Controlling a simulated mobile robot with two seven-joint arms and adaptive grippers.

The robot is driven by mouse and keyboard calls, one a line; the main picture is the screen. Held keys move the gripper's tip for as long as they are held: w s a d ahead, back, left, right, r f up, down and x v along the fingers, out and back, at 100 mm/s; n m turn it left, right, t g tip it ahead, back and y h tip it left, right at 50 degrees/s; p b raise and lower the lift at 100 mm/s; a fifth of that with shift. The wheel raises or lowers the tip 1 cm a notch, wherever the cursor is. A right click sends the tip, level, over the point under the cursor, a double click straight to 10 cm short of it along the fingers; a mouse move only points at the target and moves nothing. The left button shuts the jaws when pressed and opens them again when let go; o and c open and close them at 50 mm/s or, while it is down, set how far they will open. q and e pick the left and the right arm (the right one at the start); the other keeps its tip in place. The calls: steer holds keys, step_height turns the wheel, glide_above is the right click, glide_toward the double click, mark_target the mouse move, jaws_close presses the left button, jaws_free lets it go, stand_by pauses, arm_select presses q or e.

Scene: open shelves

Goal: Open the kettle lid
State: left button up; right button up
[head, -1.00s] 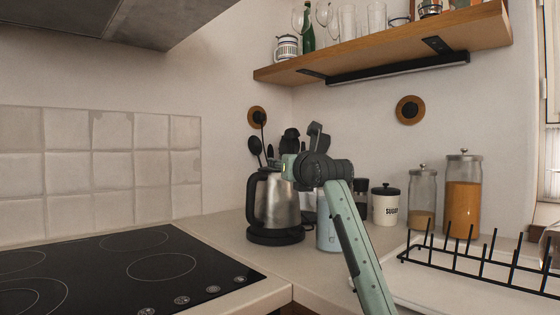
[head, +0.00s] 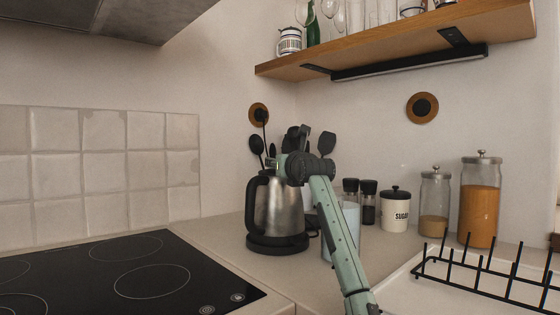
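The kettle (head: 278,207) is brushed steel with a black handle (head: 254,195) on its left side. It stands upright on its black base (head: 277,243) on the counter, right of the hob. My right arm comes in from the bottom right, and its end (head: 282,166) is at the kettle's top right. The arm end covers much of the lid area, so I cannot tell whether the lid is open or touched. My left gripper is not in view.
A black hob (head: 125,275) lies left of the kettle. Dark utensils (head: 256,146) stand behind it. A light blue container (head: 349,222) is partly behind my arm. A sugar jar (head: 396,210), glass jars (head: 480,203) and a black rack (head: 485,265) are right. A wooden shelf (head: 400,46) hangs above.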

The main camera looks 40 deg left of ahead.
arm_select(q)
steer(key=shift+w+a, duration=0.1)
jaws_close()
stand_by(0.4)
